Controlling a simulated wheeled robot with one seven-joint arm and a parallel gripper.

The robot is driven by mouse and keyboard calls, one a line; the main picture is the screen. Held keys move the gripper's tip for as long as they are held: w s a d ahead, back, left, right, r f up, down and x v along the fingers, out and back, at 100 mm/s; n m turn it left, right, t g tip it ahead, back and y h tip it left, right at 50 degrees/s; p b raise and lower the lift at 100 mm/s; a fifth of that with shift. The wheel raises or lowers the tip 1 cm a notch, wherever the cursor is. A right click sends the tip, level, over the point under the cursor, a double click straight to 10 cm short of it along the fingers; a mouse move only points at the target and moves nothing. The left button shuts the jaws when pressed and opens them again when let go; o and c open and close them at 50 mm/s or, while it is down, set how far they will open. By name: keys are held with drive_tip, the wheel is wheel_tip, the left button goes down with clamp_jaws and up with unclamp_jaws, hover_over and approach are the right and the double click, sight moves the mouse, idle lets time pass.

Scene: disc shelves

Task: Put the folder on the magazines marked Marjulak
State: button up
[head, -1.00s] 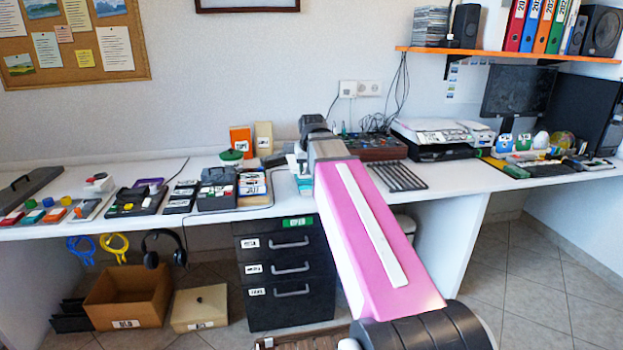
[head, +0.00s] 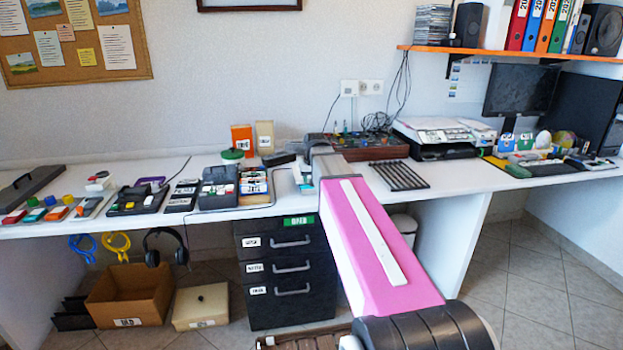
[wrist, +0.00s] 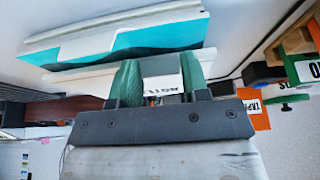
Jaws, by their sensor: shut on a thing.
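My gripper (wrist: 160,76) has green fingers and is shut on a pale, flat thing with a white label (wrist: 163,88), likely the folder. The label's text is upside down and only partly readable. A broad white and teal pile (wrist: 125,42), likely magazines, lies just beyond the fingers in the wrist view. I cannot tell whether the held thing touches it. In the head view a white and teal piece (head: 302,178) shows on the desk, left of my gripper (head: 318,165). My arm hides part of that area. No Marjulak mark is readable.
Labelled boxes and trays (head: 220,186) crowd the desk to the left. An orange box (head: 242,138) and a beige box (head: 264,137) stand behind. A dark slatted rack (head: 388,175) and a printer (head: 437,137) are to the right. Black drawers (head: 285,268) stand below.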

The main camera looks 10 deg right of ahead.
drive_tip(key=shift+f, duration=0.15)
drive_tip(key=o, duration=1)
drive_tip(key=shift+c, duration=0.2)
drive_tip(key=v, duration=1.2)
